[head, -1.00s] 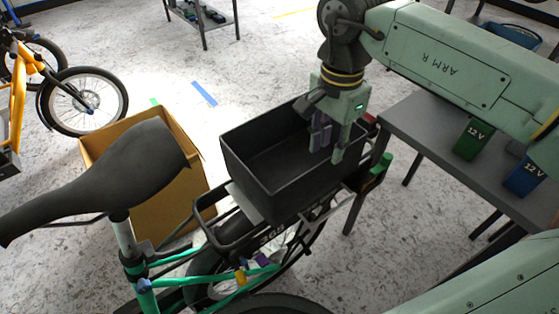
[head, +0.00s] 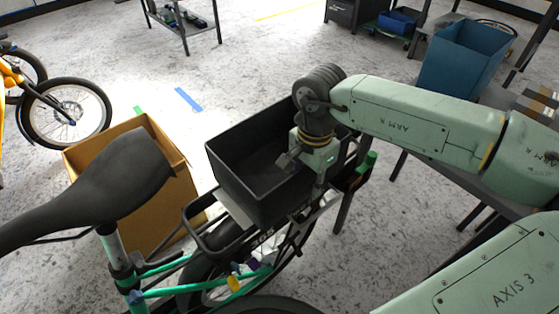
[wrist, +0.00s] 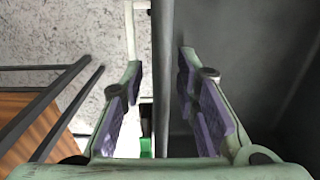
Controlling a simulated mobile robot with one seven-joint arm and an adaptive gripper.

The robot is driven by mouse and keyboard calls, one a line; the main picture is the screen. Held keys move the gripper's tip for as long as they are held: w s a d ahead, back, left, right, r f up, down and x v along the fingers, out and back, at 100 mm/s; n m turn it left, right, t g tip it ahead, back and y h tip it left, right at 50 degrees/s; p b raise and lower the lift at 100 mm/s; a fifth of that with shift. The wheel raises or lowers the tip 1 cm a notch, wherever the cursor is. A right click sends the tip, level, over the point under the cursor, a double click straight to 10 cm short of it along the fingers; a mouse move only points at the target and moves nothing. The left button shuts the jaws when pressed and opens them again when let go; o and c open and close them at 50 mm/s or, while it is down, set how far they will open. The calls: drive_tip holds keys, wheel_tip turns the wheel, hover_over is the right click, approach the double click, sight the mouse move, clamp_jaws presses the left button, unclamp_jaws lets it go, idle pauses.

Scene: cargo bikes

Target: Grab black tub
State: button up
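The black tub (head: 255,185) is an open, empty-looking rectangular box on the rear rack of the green bike, behind the saddle. My gripper (head: 320,172) is lowered at the tub's right-hand side in the head view. Its fingertips are hidden there. In the wrist view, my gripper (wrist: 160,72) is open and straddles the tub's wall (wrist: 163,90). One purple-padded finger is outside the wall and the other is inside. Gaps show between the wall and both pads.
A black saddle (head: 110,185) and an open cardboard box (head: 185,210) are left of the tub. A green-ended part (head: 368,162) is close right of my gripper. A blue bin (head: 462,58) stands at the upper right. Floor behind the tub is clear.

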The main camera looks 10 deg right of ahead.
drive_tip(key=shift+c, duration=0.5)
clamp_jaws()
idle(0.6)
